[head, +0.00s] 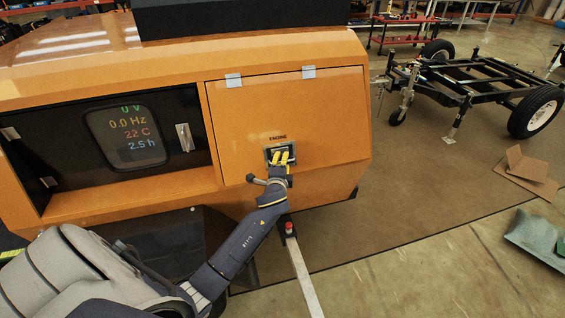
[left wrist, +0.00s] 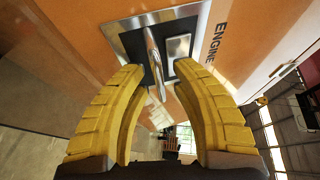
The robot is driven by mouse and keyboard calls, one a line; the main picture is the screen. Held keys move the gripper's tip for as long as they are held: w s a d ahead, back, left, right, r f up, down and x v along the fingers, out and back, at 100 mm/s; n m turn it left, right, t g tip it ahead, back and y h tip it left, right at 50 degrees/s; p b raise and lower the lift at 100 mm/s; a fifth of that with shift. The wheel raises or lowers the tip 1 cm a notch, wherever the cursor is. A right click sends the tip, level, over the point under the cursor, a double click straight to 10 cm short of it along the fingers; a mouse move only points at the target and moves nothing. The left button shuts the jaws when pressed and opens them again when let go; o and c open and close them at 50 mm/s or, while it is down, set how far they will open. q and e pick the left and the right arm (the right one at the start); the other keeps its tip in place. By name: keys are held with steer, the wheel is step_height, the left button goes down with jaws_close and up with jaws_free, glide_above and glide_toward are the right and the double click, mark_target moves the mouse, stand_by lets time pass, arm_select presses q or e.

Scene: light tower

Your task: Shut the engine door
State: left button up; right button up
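The orange engine door (head: 235,120) is on the front of the orange tower cabinet, hinged along its top edge. It hangs down over its opening and looks about flush; a small gap cannot be ruled out. Its metal latch (head: 270,154) sits below the ENGINE label. In the left wrist view, the latch lever (left wrist: 154,52) stands out from its plate (left wrist: 130,38). My left gripper (head: 281,158) is at the latch. Its yellow fingers (left wrist: 157,72) are apart, with the lever between and just beyond the tips; contact cannot be told. My right gripper is not in view.
A display panel (head: 125,137) with a handle is left of the door. A metal bar with a red knob (head: 288,227) sticks out below it. A trailer frame (head: 480,82), cardboard (head: 528,170) and a grey-green bag (head: 535,238) are at right. Floor between is clear.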

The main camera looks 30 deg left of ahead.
arm_select(q)
jaws_close()
stand_by(0.4)
steer(key=shift+w+a+f, duration=0.3)
steer(key=shift+w+a, duration=0.15)
steer(key=shift+a, duration=0.05)
steer(key=shift+w+a+f, duration=0.25)
steer(key=shift+w+a, duration=0.15)
steer(key=shift+a, duration=0.05)
steer(key=shift+o, duration=1)
jaws_free()
steer(key=shift+s, duration=0.1)
steer(key=v, duration=1.1)
steer(key=shift+s+d, duration=0.2)
steer(key=shift+s, duration=0.15)
